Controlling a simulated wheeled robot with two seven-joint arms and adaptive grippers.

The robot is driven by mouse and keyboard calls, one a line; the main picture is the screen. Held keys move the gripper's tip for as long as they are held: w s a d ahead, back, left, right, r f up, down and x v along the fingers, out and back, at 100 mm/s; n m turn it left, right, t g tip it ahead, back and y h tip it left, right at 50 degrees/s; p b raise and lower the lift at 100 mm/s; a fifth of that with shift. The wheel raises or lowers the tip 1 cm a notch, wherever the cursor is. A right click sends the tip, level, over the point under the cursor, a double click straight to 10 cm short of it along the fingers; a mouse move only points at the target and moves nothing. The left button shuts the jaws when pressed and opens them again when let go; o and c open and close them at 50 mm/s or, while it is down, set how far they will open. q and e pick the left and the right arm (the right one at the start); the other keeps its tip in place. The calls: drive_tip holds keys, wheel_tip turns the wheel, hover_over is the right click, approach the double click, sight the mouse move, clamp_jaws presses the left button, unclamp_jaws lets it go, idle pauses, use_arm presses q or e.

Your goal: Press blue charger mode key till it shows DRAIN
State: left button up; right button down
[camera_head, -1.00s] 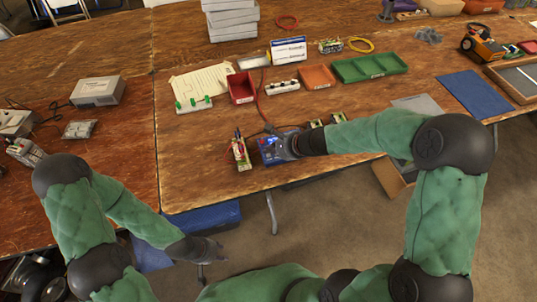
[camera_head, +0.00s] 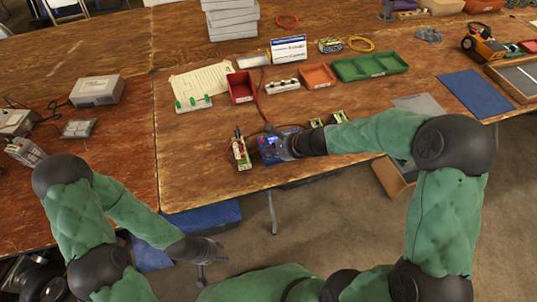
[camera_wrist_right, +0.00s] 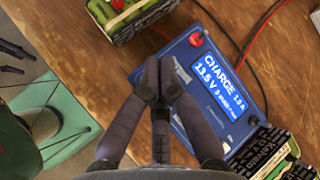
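The blue charger (camera_head: 268,148) lies near the front edge of the right-hand table, partly hidden by my right gripper (camera_head: 281,149). In the right wrist view the blue charger (camera_wrist_right: 184,62) has a lit display reading CHARGE, 1.0 A and 13.5 V; the smaller text is hard to read. My right gripper (camera_wrist_right: 161,78) has its fingertips together, with nothing seen between them, over the charger's near left part beside the display. Its fingers hide the face there, and I cannot tell whether they touch it. The mode key is not distinguishable. My left gripper (camera_head: 214,252) hangs in front of the table; its fingers are too small to judge.
A battery pack (camera_head: 241,154) stands just left of the charger, and other packs (camera_head: 315,123) sit to its right. Red and black cables run behind it. A red bin (camera_head: 240,88), an orange tray (camera_head: 317,76) and a green tray (camera_head: 370,67) stand further back.

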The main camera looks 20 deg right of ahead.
sight(270, 157)
drive_tip(key=shift+f+b, duration=0.45)
drive_tip(key=shift+f, duration=0.05)
idle(0.8)
drive_tip(key=shift+r, duration=0.15)
drive_tip(key=shift+r+p, duration=0.65)
wheel_tip(270, 157, up, 5)
drive_tip(key=p, duration=0.4)
idle(0.4)
idle(0.8)
